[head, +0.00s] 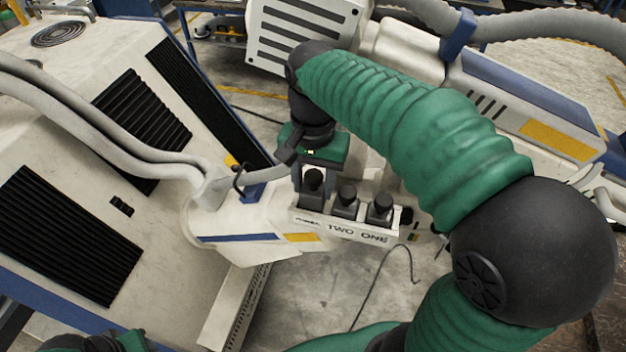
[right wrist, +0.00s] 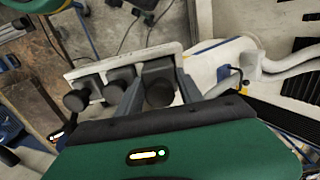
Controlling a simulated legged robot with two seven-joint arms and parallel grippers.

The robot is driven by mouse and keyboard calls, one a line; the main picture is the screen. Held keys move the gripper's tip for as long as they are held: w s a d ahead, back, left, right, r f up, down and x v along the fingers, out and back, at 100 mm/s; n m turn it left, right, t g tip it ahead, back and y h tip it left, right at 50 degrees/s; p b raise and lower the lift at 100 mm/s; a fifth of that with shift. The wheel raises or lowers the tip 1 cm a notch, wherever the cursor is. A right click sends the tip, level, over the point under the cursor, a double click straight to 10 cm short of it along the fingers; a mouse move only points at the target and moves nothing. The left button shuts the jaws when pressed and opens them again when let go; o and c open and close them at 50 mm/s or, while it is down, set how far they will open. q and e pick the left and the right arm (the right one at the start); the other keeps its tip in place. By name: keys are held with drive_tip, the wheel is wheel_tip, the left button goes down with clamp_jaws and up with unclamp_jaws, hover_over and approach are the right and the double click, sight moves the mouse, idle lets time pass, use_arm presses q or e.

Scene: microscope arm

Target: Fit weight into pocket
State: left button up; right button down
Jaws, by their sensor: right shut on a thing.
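A white rack (head: 345,229) with pockets, marked "TWO" and "ONE" on its front, holds dark knobbed weights. The left weight (head: 312,190), in the head view, is between the fingers of my right gripper (head: 312,172), which is shut on it. It stands upright at the rack's left end, its knob slightly higher than the others; its base is hidden. The middle weight (head: 346,203) and right weight (head: 380,210) stand beside it. In the right wrist view, the fingers (right wrist: 158,98) straddle the held weight (right wrist: 159,82). My left gripper does not show.
A white machine housing (head: 170,215) with black vents fills the left. Grey hoses (head: 110,130) run across it towards the rack. Another white machine (head: 530,100) stands behind my right arm. A thin cable (head: 377,278) hangs below the rack over open floor.

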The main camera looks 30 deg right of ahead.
drive_tip(key=shift+f+b, duration=0.9)
drive_tip(key=shift+f, duration=0.35)
drive_tip(key=c, duration=0.8)
unclamp_jaws()
drive_tip(key=shift+o, duration=0.6)
drive_tip(key=shift+a, duration=0.15)
drive_tip(key=shift+r, duration=0.2)
wheel_tip(320, 180, up, 16)
drive_tip(key=b, duration=0.1)
drive_tip(key=shift+w+r, duration=0.15)
drive_tip(key=shift+r, duration=0.05)
